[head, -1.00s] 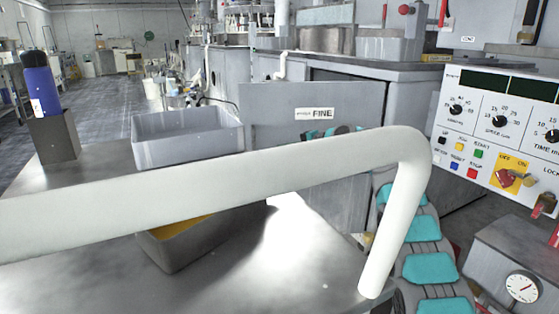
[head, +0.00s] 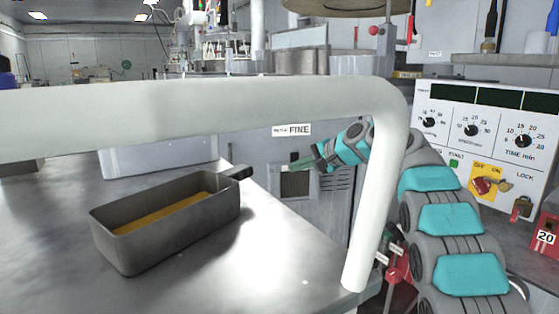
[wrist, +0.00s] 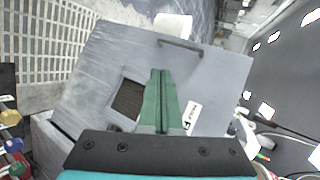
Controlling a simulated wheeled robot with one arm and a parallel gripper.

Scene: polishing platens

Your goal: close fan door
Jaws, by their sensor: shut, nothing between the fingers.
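A grey panel with a FINE label (head: 291,130) stands beyond the steel table in the head view. It has a small dark square opening (head: 295,184) and louvre slots. In the wrist view a grey panel (wrist: 95,75) with a bar handle (wrist: 181,44), a dark square opening (wrist: 127,99) and a partly hidden label fills the middle. I cannot tell how far this door stands open. My gripper (head: 296,165) is shut and empty, in front of the panel near the square opening. Its green fingers (wrist: 160,80) point toward the handle; contact is not clear.
A thick white rail (head: 200,108) crosses the near view and bends down at the right. A dark tray with a yellow inside (head: 165,240) and a grey bin (head: 150,157) are on the steel table (head: 270,270). A control box (head: 480,150) stands at right.

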